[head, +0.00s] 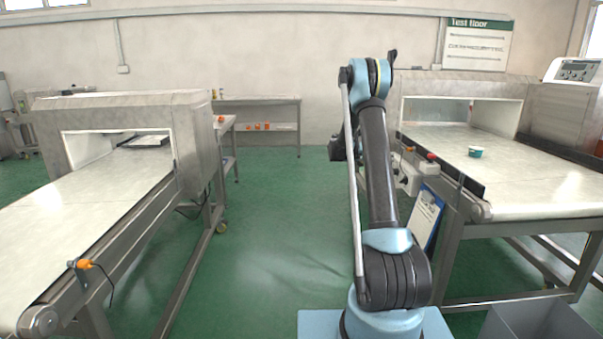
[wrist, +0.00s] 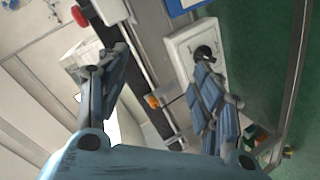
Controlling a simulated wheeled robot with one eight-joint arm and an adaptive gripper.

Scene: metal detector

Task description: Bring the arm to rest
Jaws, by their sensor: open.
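My arm (head: 378,160) stands upright in the middle of the head view, bent at a high elbow. Its far end is mostly hidden behind the upper links; only a dark part shows left of them. In the wrist view my gripper (wrist: 160,55) has its two blue-grey fingers spread wide apart. Nothing is seen held between them. Behind the fingers are the side of a conveyor and a white box (wrist: 192,48). I cannot tell the exact distance from the fingers to these.
The right conveyor (head: 540,190) carries a small teal-and-white cup (head: 475,152). A clipboard (head: 425,217) hangs at its side, near my arm. A grey bin (head: 540,322) stands at lower right. The left conveyor (head: 85,205) is apart from the arm. Green floor (head: 275,215) between them is clear.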

